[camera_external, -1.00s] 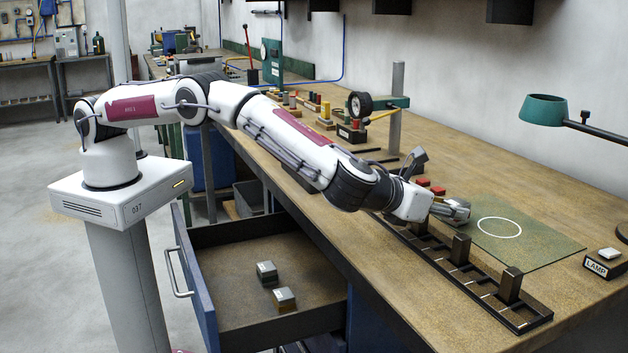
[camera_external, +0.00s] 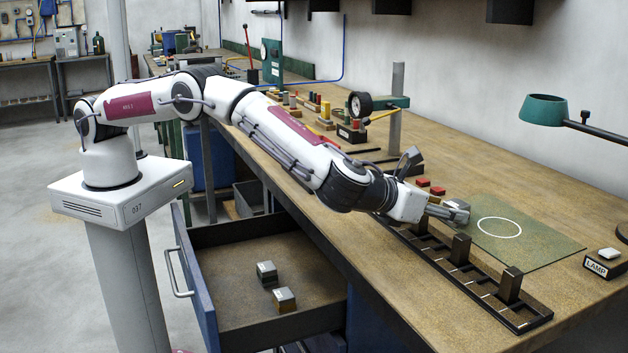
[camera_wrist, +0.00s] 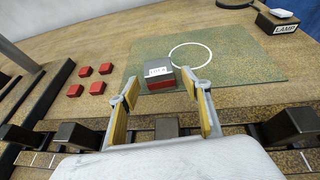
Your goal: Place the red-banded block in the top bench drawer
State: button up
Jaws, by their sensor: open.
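The red-banded block (camera_wrist: 158,75) has a grey top with a small label and a red lower band. It rests on the green mat (camera_wrist: 225,72), left of the white circle. My gripper (camera_wrist: 162,98) is open, with one finger on each side of the block's near end; contact cannot be told. In the external view my gripper (camera_external: 440,210) reaches low over the mat, and the block (camera_external: 457,206) shows just beyond it. The top bench drawer (camera_external: 240,290) is pulled open at lower left and holds two grey-topped blocks (camera_external: 266,272) (camera_external: 284,298).
A dark slotted rack (camera_external: 480,290) with upright posts runs along the bench front beneath my wrist. Several small red pieces (camera_wrist: 95,80) lie left of the mat. A lamp switch box (camera_external: 603,262) stands at the right. Much of the drawer floor is clear.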

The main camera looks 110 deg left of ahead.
jog(key=shift+v, duration=3.2)
jog(key=shift+w+r, duration=0.15)
jog(key=shift+r, duration=0.1)
